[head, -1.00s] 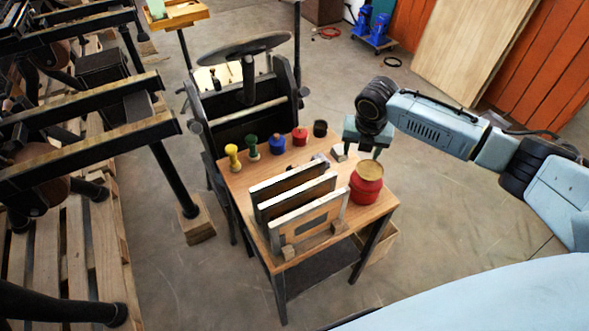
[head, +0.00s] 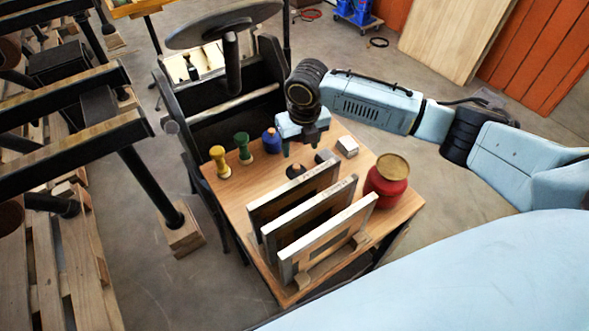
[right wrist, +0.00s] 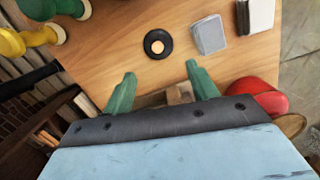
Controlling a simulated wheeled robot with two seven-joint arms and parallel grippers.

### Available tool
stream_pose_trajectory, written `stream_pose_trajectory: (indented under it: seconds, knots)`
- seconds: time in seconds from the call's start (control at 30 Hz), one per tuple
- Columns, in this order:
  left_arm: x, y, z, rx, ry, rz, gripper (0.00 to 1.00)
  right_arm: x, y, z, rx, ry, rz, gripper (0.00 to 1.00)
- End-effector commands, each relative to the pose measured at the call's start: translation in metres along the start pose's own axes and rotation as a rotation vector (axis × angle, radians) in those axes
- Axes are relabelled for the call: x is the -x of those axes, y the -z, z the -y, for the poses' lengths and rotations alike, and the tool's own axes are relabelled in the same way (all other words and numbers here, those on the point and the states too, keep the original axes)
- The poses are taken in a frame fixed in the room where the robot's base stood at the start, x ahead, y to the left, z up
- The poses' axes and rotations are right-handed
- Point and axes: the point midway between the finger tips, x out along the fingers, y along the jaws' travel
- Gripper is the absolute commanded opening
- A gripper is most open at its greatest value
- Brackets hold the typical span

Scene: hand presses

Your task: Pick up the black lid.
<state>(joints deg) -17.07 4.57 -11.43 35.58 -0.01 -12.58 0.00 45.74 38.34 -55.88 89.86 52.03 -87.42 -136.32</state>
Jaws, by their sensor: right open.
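The black lid (right wrist: 158,43) lies flat on the wooden table, a round dark disc with a light-topped knob at its centre. In the head view the lid (head: 296,171) shows just behind the picture frames, partly hidden. My right gripper (head: 301,148) is above the table near the lid, open and empty. In the right wrist view the right gripper's green fingers (right wrist: 160,70) are spread, with the lid ahead of the gap between them, apart from both. My left gripper is not in view.
A grey block (right wrist: 208,35) and a white block (head: 347,146) lie to the lid's right. Upright frames (head: 320,225) stand in front, with a red jar (head: 386,190) at right. Yellow (head: 219,160), green (head: 243,148) and blue (head: 271,141) pieces stand at the back left.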

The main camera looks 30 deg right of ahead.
Motion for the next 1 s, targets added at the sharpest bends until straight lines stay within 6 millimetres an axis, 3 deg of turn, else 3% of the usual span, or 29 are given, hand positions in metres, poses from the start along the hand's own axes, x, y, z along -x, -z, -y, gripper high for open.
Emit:
stream_pose_trajectory:
  seconds: [0.1,0.2,0.4,0.7,1.0]
  knots:
    - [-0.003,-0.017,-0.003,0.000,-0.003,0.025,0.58,-0.024,0.001,0.000,0.000,0.000,-0.002,0.58]
    - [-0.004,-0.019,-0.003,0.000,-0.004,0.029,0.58,-0.037,0.000,0.000,-0.001,0.000,-0.001,0.58]
    - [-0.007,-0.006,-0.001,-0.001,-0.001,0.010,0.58,-0.050,0.000,-0.001,0.000,0.000,-0.001,0.58]
    - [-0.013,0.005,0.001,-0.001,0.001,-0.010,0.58,-0.092,-0.001,-0.003,-0.001,0.001,-0.001,0.58]
    - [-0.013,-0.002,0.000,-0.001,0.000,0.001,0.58,-0.096,-0.002,-0.003,0.000,0.000,0.002,0.58]
